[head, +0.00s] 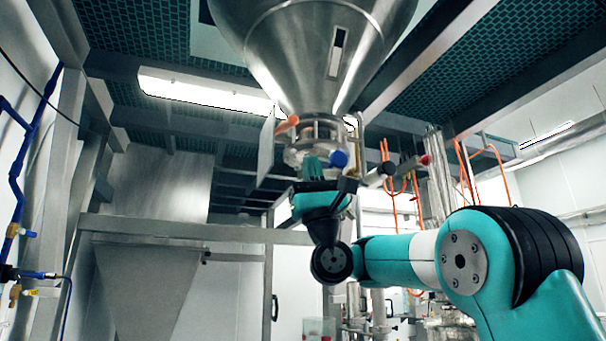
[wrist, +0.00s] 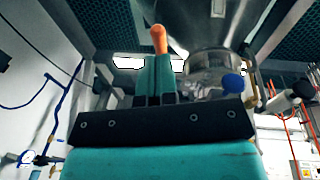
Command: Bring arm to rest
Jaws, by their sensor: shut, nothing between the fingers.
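My arm (head: 395,260) is teal with black joints and reaches up from the lower right in the head view. My gripper (head: 313,168) points upward just below the outlet of a large steel hopper (head: 312,50). In the wrist view my gripper (wrist: 158,75) has its two teal fingers together, with nothing held between them. An orange handle (wrist: 159,38) shows just beyond the fingertips; it also shows in the head view (head: 288,123). I cannot tell whether the fingertips touch it. A blue knob (head: 339,158) is close to the right of the gripper; it shows in the wrist view too (wrist: 233,84).
A steel frame beam (head: 180,230) runs across the left, in front of a tapered steel chute (head: 150,285). Blue pipes (head: 25,150) run along the left wall. Orange hoses (head: 390,190) hang at right. Open air lies left of the gripper.

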